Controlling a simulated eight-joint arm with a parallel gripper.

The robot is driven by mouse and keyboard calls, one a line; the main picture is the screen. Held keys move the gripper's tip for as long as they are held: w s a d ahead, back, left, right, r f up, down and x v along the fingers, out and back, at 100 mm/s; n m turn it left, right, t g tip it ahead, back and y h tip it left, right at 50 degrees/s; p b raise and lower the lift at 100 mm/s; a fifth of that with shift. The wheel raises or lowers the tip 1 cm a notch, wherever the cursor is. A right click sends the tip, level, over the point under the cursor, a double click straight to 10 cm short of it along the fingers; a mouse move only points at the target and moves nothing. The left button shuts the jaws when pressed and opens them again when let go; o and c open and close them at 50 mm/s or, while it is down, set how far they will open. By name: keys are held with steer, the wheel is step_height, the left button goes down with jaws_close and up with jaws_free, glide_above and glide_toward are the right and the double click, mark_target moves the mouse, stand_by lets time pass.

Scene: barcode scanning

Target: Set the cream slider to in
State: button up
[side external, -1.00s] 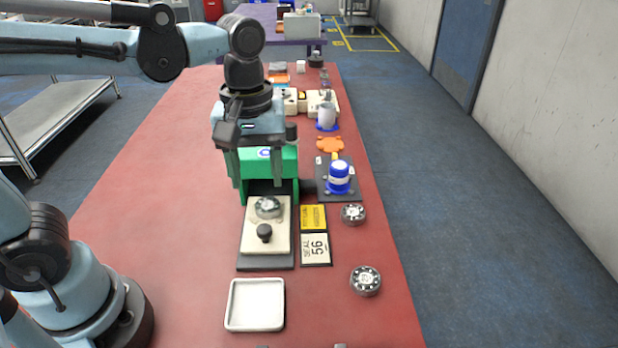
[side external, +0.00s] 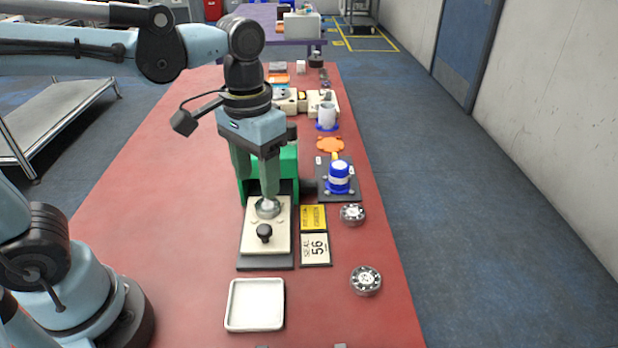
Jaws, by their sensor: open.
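The cream slider (side external: 253,243) is a flat cream plate with a black knob (side external: 264,232) towards its front end. It lies on a dark base (side external: 265,264) in front of a green housing (side external: 289,165), extended out from it. A round metal part (side external: 263,210) sits on the slider's rear half. My gripper (side external: 256,186) is open, pointing down over the slider's rear end. Its nearer finger partly covers the metal part; I cannot tell if they touch. The farther fingertip is hard to make out against the housing. The knob stands clear of the gripper.
A yellow label (side external: 313,217) and a "56" card (side external: 315,250) lie right of the slider. Two metal discs, one nearer (side external: 366,281) and one farther (side external: 353,214), lie further right. A white tray (side external: 255,326) is in front. A blue-and-white container (side external: 339,177) stands on a dark plate.

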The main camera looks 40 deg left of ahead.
mark_target(264, 228)
steer(key=shift+w+a+f+n, duration=0.1)
steer(key=shift+f+n, duration=1.9)
steer(key=shift+n, duration=0.95)
steer(key=shift+w+a+f+n, duration=0.1)
steer(key=shift+f+n, duration=1.85)
steer(key=shift+n, duration=1.05)
steer(key=shift+w+a+f+n, duration=0.1)
steer(key=shift+f+n, duration=1.9)
steer(key=shift+n, duration=0.95)
jaws_close()
